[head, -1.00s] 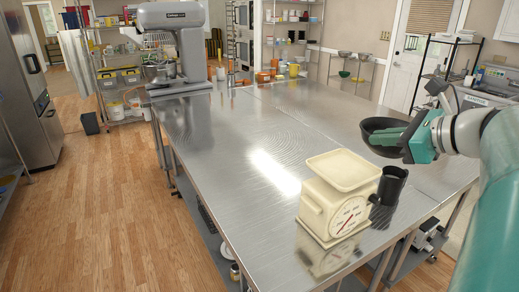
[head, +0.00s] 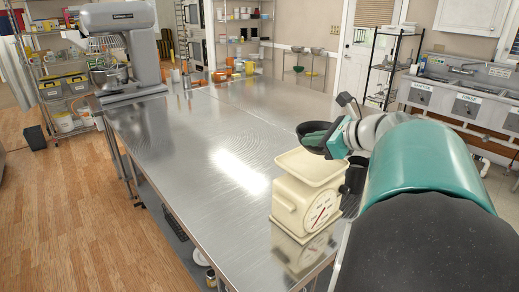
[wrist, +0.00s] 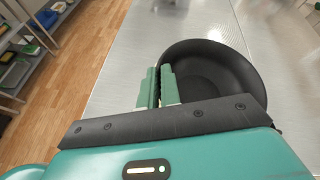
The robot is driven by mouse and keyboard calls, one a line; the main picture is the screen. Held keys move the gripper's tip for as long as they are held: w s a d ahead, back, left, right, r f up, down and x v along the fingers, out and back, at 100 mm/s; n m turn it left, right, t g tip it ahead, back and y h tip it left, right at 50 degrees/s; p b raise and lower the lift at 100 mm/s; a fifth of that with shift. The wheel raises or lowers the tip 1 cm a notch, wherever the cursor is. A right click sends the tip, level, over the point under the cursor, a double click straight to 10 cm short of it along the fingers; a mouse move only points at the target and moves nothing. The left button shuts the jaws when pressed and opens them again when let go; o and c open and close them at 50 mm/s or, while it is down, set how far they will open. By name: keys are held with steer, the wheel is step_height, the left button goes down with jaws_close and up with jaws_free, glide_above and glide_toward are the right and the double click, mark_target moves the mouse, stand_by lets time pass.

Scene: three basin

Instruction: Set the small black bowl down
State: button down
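The small black bowl (head: 312,150) is near the middle of the head view, just behind the cream scale over the steel table. My gripper (head: 328,138) reaches it from the right, with its green fingers at the bowl. In the wrist view the bowl (wrist: 218,75) shows its dark inside. The two green fingertips (wrist: 159,88) are close together on its left rim, with the bowl wall apparently pinched between them. The bowl looks nearly level. The gap between its underside and the table is hard to judge.
A cream kitchen scale (head: 305,200) stands close in front of the bowl. A black cup (head: 355,175) beside it is partly hidden by my arm. A grey stand mixer (head: 122,50) stands at the table's far left. The steel table (head: 190,135) is bare left of the scale.

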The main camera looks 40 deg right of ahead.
steer(key=w+f, duration=0.1)
steer(key=f, duration=0.3)
steer(key=w+f, duration=0.1)
steer(key=f, duration=0.1)
steer(key=shift+w+d, duration=0.15)
steer(key=shift+w, duration=0.2)
steer(key=shift+f, duration=0.15)
steer(key=shift+f, duration=0.15)
steer(key=c, duration=1.6)
jaws_free()
steer(key=shift+s+r, duration=0.15)
steer(key=shift+r, duration=0.1)
steer(key=v, duration=1.1)
steer(key=shift+s, duration=0.4)
steer(key=shift+d, duration=0.1)
